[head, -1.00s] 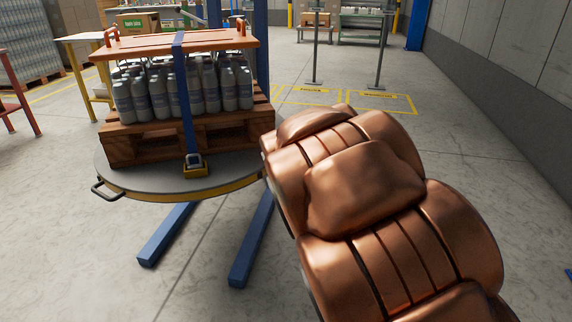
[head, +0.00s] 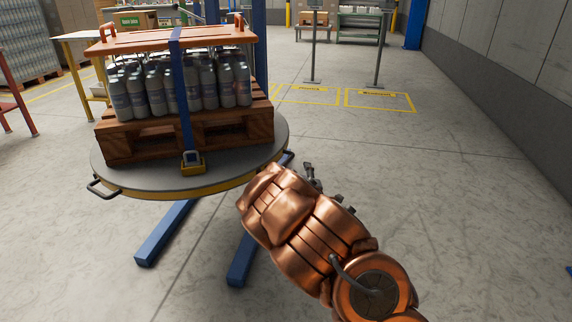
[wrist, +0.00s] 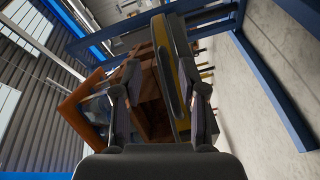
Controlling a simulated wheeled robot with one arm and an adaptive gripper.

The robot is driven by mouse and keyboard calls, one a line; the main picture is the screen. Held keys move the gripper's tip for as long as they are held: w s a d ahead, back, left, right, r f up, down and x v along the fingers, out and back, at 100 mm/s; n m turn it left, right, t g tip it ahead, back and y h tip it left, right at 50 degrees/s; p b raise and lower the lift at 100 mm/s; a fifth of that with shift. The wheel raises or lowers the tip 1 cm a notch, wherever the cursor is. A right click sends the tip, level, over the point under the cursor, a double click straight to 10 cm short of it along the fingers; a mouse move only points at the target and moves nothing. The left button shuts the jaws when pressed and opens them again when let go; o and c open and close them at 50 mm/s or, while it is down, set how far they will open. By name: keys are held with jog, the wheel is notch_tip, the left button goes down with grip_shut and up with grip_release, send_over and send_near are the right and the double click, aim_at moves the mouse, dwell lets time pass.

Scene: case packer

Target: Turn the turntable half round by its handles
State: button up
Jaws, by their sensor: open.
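The turntable (head: 235,170) is a round grey disc with a yellow rim. A dark handle (head: 101,189) sticks out at its left front. It carries a wooden pallet (head: 150,145) of grey bottles (head: 205,88) under an orange top board, held by a blue strap. My gripper (wrist: 163,95) is open in the wrist view, its two fingers apart. The turntable's yellow rim (wrist: 188,82) shows tilted just beyond them, with a dark bar-like part beside it that may be a handle. In the head view my arm mostly hides the gripper, just right of the disc.
Blue legs (head: 165,232) reach out over the floor below the turntable. A blue post (head: 260,45) stands behind it. A yellow table (head: 82,50) and a red frame (head: 14,90) stand at the left.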

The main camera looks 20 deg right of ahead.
aim_at(286, 162)
jog(key=shift+w+a+n+t+y+b, duration=0.5)
jog(key=shift+w+n, duration=0.15)
jog(key=shift+w, duration=0.85)
jog(key=shift+w+a+n+t+y+b, duration=0.35)
jog(key=shift+w+a+n+t+y, duration=0.2)
jog(key=shift+w, duration=0.95)
jog(key=shift+w+a+n+t+y+b, duration=0.4)
jog(key=shift+w+n, duration=0.3)
jog(key=shift+w, duration=0.8)
grip_shut()
